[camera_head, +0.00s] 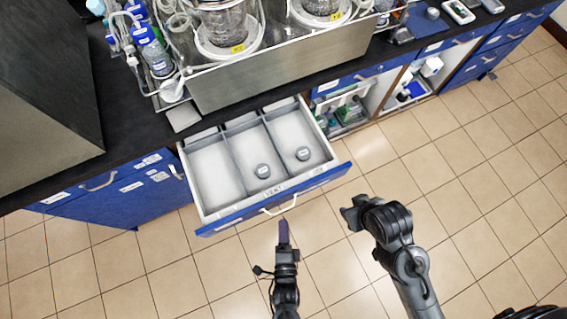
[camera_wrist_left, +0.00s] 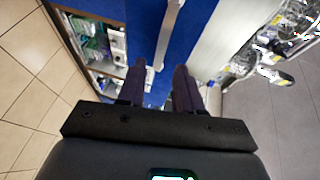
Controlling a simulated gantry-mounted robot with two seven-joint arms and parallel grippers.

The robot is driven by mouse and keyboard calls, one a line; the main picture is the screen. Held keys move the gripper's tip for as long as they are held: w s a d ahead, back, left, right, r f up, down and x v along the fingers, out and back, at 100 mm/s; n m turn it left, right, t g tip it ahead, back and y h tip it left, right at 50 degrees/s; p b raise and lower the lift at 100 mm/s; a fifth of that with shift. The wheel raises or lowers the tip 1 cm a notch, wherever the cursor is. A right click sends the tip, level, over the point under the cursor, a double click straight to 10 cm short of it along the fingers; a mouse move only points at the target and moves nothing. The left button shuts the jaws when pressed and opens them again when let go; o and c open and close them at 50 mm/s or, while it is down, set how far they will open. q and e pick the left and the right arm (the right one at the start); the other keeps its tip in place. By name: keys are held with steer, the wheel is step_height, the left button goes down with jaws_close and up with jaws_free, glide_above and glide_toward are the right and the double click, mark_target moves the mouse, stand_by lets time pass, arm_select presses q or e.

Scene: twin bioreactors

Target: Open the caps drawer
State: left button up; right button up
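A blue-fronted white drawer (camera_head: 205,212) stands pulled out below the black counter. It has three compartments. My left gripper (camera_head: 284,224) is just in front of the drawer handle. Its two fingers (camera_wrist_left: 160,68) are apart with nothing held, the handle beyond their tips. My right gripper (camera_head: 350,212) is right of the drawer, apart from it; its finger gap is unclear.
A closed blue cabinet (camera_head: 120,195) is left of the drawer. Open shelves (camera_head: 345,112) with bottles are to the right. A steel tray (camera_head: 285,72) with glass vessels stands on the black counter (camera_head: 135,130). The tiled floor (camera_head: 470,190) in front is clear.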

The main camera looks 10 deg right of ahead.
arm_select(q)
steer(key=v, duration=0.5)
steer(key=shift+s+r, duration=0.15)
steer(key=shift+s, duration=0.2)
